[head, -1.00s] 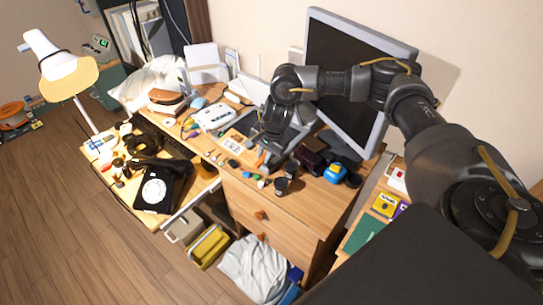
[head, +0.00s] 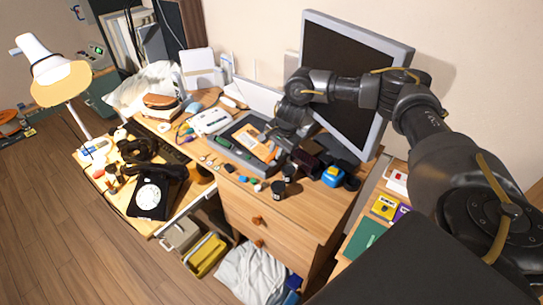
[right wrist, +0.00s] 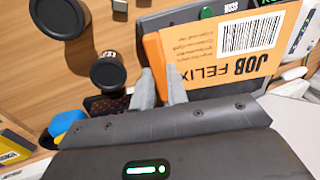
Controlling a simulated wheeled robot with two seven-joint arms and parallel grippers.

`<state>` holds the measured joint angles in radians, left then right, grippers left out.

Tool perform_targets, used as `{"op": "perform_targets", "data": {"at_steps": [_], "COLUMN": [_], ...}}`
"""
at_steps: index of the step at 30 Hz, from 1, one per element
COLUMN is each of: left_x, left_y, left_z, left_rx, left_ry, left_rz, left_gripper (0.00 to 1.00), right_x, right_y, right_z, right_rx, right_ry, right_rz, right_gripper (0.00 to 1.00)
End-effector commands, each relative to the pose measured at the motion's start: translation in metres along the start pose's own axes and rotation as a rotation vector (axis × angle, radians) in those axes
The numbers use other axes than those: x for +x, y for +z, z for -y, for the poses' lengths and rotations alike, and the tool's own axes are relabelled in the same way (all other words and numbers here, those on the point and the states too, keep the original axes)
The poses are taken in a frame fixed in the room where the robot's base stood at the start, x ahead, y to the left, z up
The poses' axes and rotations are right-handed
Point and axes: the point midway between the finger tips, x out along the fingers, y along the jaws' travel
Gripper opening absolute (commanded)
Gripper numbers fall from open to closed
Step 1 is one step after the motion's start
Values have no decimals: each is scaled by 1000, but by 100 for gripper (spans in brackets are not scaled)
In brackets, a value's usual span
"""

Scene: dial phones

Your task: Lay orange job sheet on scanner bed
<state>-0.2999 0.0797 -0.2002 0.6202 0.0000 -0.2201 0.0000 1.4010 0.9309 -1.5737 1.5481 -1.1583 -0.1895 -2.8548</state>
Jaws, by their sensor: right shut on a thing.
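The orange job sheet (head: 257,144) carries a white barcode label and dark print. In the right wrist view the sheet (right wrist: 205,65) reads "JOB FELIX" upside down. My right gripper (right wrist: 160,76) is shut on its orange edge. In the head view my right gripper (head: 272,136) is over the scanner. The scanner (head: 236,150) is a dark flat unit on the desk, with a pale raised lid (head: 257,96) behind it. The sheet overlaps the dark bed in the picture; whether it touches the bed, I cannot tell. My left gripper is out of view.
A monitor (head: 352,75) stands close right of the scanner. Dark round pots (head: 278,187), a blue-and-yellow item (head: 333,175) and small loose pieces lie along the desk's front. A white device (head: 210,121) stands left of the scanner. A black dial phone (head: 150,195) is farther left.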

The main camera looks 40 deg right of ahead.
Motion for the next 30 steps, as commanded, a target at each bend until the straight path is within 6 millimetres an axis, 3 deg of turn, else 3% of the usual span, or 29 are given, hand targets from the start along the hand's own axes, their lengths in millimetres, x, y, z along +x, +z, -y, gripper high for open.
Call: {"op": "perform_targets", "data": {"at_steps": [15,21,30], "left_x": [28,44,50], "left_y": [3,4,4], "left_z": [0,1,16], "left_rx": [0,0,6], "left_ry": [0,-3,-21], "left_rz": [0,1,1], "left_gripper": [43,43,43], "right_x": [13,30,38], "right_y": [-54,-53,-53], "right_z": [-3,-8,-10], "right_rx": [2,-1,-1], "right_ry": [-2,-1,0], "right_rz": [-1,1,1], "right_gripper": [0,0,0]}}
